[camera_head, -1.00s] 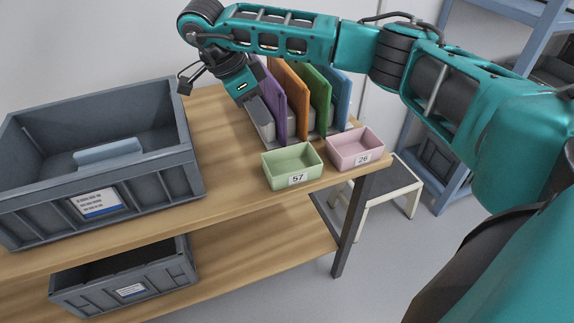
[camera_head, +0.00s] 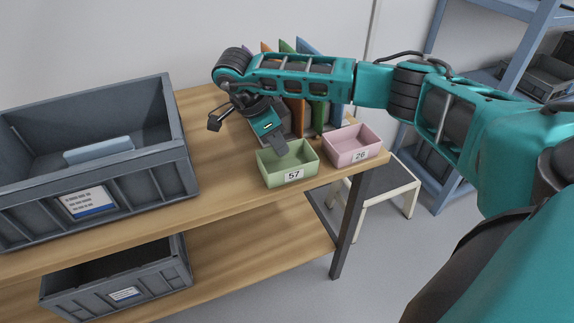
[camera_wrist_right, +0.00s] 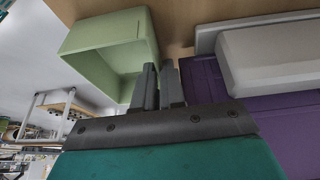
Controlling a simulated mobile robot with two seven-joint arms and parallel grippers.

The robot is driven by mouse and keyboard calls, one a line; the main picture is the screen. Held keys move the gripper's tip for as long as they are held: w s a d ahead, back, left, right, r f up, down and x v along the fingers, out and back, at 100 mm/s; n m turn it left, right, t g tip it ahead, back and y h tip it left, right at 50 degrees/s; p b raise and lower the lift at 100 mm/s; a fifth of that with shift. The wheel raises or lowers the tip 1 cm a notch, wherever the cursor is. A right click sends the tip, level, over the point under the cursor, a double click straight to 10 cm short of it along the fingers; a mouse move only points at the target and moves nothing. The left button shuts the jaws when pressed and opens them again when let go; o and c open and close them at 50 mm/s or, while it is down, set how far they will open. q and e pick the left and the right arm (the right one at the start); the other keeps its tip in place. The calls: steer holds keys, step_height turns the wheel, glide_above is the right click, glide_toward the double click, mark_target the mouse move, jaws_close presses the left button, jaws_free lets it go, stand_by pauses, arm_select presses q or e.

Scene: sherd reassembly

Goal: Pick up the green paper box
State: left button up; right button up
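The green paper box (camera_head: 288,164), an open-topped tray labelled 57, stands on the wooden table near its front edge. It also shows in the right wrist view (camera_wrist_right: 105,45), up and left of the fingers. My right gripper (camera_head: 279,150) points down at the box's back rim. In the right wrist view its two fingers (camera_wrist_right: 158,65) stand slightly apart with a narrow gap, close to the box's wall. I cannot tell whether they touch it or straddle it. My left gripper is not in view.
A pink box (camera_head: 352,145) labelled 26 stands just right of the green one. Upright coloured folders, including a purple one (camera_wrist_right: 290,135), stand behind. A large grey crate (camera_head: 168,165) fills the table's left. A stool (camera_head: 385,190) stands beyond the table's right end.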

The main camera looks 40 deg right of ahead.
stand_by(0.3)
steer(key=shift+f, duration=0.2)
stand_by(0.3)
jaws_close()
